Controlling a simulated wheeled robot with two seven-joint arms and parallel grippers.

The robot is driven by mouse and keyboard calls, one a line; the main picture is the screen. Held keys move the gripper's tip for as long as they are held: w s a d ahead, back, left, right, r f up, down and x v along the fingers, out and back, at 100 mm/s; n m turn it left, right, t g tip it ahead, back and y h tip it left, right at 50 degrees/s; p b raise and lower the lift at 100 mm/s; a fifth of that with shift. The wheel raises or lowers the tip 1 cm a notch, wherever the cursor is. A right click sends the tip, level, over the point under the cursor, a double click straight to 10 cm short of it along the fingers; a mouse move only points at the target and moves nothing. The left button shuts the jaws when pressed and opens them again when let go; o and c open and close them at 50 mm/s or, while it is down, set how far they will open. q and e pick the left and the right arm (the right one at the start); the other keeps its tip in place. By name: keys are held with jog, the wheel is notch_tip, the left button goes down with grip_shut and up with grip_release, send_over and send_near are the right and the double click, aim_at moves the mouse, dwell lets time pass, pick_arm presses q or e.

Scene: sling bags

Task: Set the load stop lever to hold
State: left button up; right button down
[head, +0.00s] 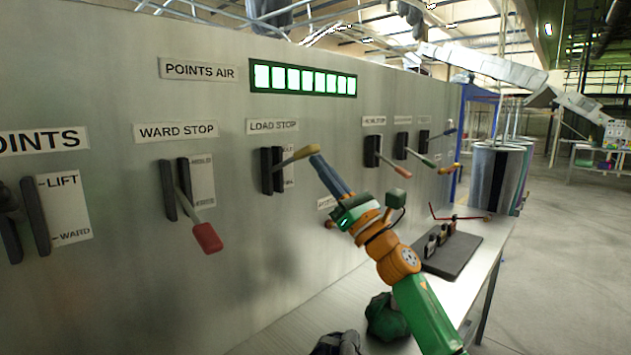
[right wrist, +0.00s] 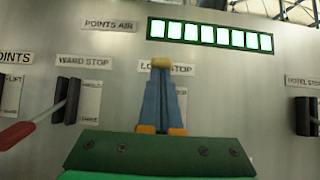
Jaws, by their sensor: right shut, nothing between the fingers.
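The load stop lever (head: 293,158) has a yellow handle and stands out from its dark slot under the LOAD STOP label (head: 272,126). Its handle points right and slightly up in the head view. My right gripper (head: 318,162) is shut and empty, its blue fingertips at or very near the outer end of the handle. In the right wrist view the yellow knob (right wrist: 160,62) shows just beyond the closed fingertips (right wrist: 160,72). I cannot tell whether they touch. The plate beside the slot (head: 289,165) is partly hidden and unreadable. My left gripper is not in view.
The red-handled ward stop lever (head: 206,236) is left of the load stop lever. A bench (head: 300,325) runs below, carrying a dark tray (head: 455,258). Green lights (head: 303,79) glow above.

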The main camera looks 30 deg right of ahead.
jog(key=shift+s+d+r+p, duration=0.2)
jog(key=shift+r+p, duration=0.05)
jog(key=shift+r, duration=0.55)
jog(key=shift+s+d+r+p, duration=0.15)
jog(key=shift+d+r+p, duration=0.05)
jog(key=shift+r, duration=0.55)
notch_tip(320, 180, down, 5)
jog(key=b, duration=0.4)
jog(key=s+d+r+b, duration=0.1)
jog(key=s+d+b, duration=0.2)
jog(key=s, duration=0.7)
